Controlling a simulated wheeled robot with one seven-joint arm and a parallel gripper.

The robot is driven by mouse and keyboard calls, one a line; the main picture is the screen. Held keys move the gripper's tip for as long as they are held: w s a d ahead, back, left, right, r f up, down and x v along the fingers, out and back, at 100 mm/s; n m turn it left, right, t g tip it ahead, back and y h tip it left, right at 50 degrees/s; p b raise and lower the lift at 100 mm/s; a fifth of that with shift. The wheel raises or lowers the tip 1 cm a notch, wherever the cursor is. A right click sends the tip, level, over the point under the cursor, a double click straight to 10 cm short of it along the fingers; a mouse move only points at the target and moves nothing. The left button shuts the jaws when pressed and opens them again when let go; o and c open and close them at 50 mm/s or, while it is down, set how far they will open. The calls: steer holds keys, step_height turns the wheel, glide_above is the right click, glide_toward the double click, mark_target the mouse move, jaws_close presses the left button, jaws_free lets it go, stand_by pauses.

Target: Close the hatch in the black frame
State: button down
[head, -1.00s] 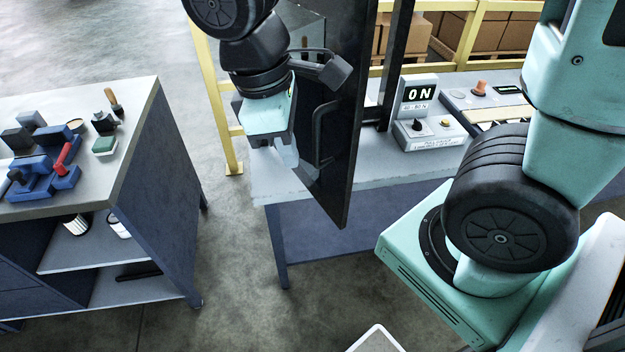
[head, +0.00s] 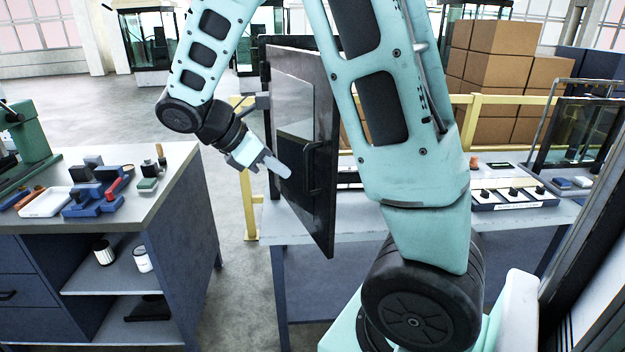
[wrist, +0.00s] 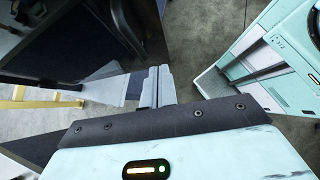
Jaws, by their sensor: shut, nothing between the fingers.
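The hatch (head: 322,105) is a dark panel with a window and a black bar handle (head: 311,168). It stands open, swung out toward me at an angle over the bench. The black frame (head: 290,40) shows only in part behind it; the rest is hidden by the hatch and my arm. My gripper (head: 284,170) is shut and empty, its fingertips overlapping the hatch's face left of the handle in the head view. I cannot tell whether they touch it. In the wrist view my closed fingers (wrist: 157,86) point toward a dark panel at upper left.
A grey-topped bench (head: 365,222) runs below the hatch, with a switch panel (head: 512,195) at right. A workbench (head: 170,190) with tools and a blue vise stands at left. A yellow rail (head: 475,125) and cardboard boxes (head: 500,50) are behind. Floor between the benches is clear.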

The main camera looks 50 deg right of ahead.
steer(key=shift+s+d+f+p, duration=0.3)
steer(key=shift+s+d+f, duration=0.45)
steer(key=shift+d, duration=0.5)
steer(key=shift+s+d+f+p, duration=0.25)
steer(key=shift+s+d+f, duration=0.45)
steer(key=shift+d, duration=0.5)
steer(key=shift+s+d+f+p, duration=0.3)
steer(key=shift+s+d+f, duration=0.4)
steer(key=shift+d, duration=0.55)
steer(key=shift+w+f, duration=0.1)
